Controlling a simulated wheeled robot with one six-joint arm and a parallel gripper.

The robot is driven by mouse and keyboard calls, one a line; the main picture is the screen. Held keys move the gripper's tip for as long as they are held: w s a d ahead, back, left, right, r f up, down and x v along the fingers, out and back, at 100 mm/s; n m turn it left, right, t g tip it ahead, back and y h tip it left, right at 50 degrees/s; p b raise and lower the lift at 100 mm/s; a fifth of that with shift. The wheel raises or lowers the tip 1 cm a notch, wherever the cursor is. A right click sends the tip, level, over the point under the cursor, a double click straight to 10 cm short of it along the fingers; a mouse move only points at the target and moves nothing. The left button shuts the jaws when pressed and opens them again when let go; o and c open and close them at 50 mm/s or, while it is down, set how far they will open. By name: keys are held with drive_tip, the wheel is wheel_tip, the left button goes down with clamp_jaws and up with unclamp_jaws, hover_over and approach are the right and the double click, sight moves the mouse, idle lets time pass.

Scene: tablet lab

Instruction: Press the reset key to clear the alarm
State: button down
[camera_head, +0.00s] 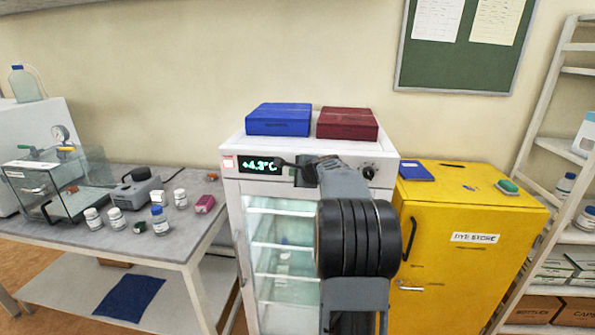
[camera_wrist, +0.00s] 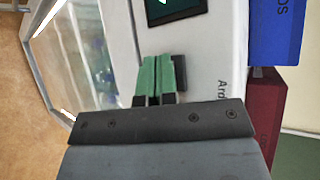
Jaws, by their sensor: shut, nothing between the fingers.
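The white glass-door fridge (camera_head: 232,187) stands in the middle of the head view. Its dark display (camera_head: 260,165) shows a green reading of about +4.3; part of the display also shows at the top of the wrist view (camera_wrist: 175,8). My gripper (camera_head: 284,163) is in front of the fridge's top panel, just right of the display. In the wrist view its green-padded fingers (camera_wrist: 158,60) are shut together and empty, pointing toward the display. A dark piece (camera_wrist: 180,72) shows partly behind the fingers. I cannot make out the reset key or tell whether the fingertips touch the panel.
A blue box (camera_head: 279,119) and a dark red box (camera_head: 347,123) lie on the fridge. A black knob (camera_head: 369,172) is right of my arm. A yellow cabinet (camera_head: 480,210) stands at the right, a grey bench (camera_head: 165,240) with several bottles at the left.

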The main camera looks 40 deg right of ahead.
drive_tip(key=shift+w+d, duration=0.1)
drive_tip(key=shift+w, duration=0.05)
idle(0.6)
drive_tip(key=shift+s+a+b, duration=0.5)
drive_tip(key=shift+s, duration=0.05)
drive_tip(key=shift+s+a+b, duration=1.2)
drive_tip(key=shift+s+a, duration=0.55)
drive_tip(key=shift+s, duration=0.05)
